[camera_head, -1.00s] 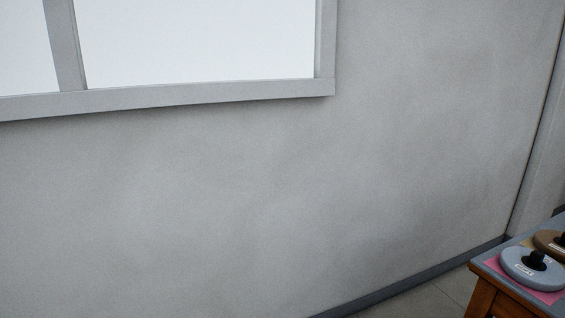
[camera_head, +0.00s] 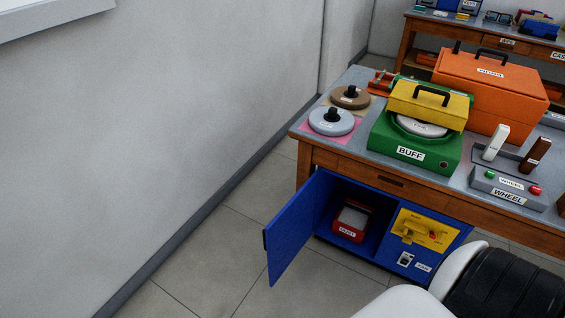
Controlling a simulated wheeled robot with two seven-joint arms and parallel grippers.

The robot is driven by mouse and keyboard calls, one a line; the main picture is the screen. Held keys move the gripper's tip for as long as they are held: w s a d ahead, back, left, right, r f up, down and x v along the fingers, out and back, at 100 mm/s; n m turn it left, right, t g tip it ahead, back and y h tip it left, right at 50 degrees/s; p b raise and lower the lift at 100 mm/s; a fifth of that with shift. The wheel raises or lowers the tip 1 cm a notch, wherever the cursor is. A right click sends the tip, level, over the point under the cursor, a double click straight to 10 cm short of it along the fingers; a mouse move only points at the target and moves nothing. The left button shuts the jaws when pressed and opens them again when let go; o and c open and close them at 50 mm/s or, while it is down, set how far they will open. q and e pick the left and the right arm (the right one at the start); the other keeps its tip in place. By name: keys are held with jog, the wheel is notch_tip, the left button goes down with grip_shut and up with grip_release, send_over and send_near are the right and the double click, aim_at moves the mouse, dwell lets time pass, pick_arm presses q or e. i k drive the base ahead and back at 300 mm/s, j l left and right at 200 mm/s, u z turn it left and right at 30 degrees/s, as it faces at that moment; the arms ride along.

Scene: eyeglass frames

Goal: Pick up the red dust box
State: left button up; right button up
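The red dust box (camera_head: 349,223) sits inside the left compartment of a blue cabinet (camera_head: 378,236) under the workbench. It has an open-looking top with greyish contents and a white label on its front. The cabinet's blue door (camera_head: 296,226) stands open to the left. White and black parts of my own arm or body show at the bottom right, in front of the cabinet's right side. Neither of my grippers is in view.
The workbench (camera_head: 352,80) carries a green BUFF machine (camera_head: 414,147) with a yellow lid, grey and brown discs, an orange case (camera_head: 490,85) and a WHEEL control box (camera_head: 508,188). Floor (camera_head: 210,245) left of the door is clear.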

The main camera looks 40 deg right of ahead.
aim_at(352, 220)
jog(key=z, duration=0.5)
jog(key=i+j+z, duration=0.1)
jog(key=z, duration=0.4)
jog(key=i+j+z, duration=0.1)
jog(key=z, duration=0.85)
jog(key=i+j+z, duration=0.1)
jog(key=j+z, duration=0.3)
jog(key=j, duration=0.3)
jog(key=j+z, duration=0.45)
jog(key=j, duration=0.3)
jog(key=k+j+z, duration=0.1)
jog(key=j+z, duration=0.3)
jog(key=j, duration=0.7)
jog(key=k+j, duration=0.15)
jog(key=j, duration=0.6)
jog(key=k, duration=0.05)
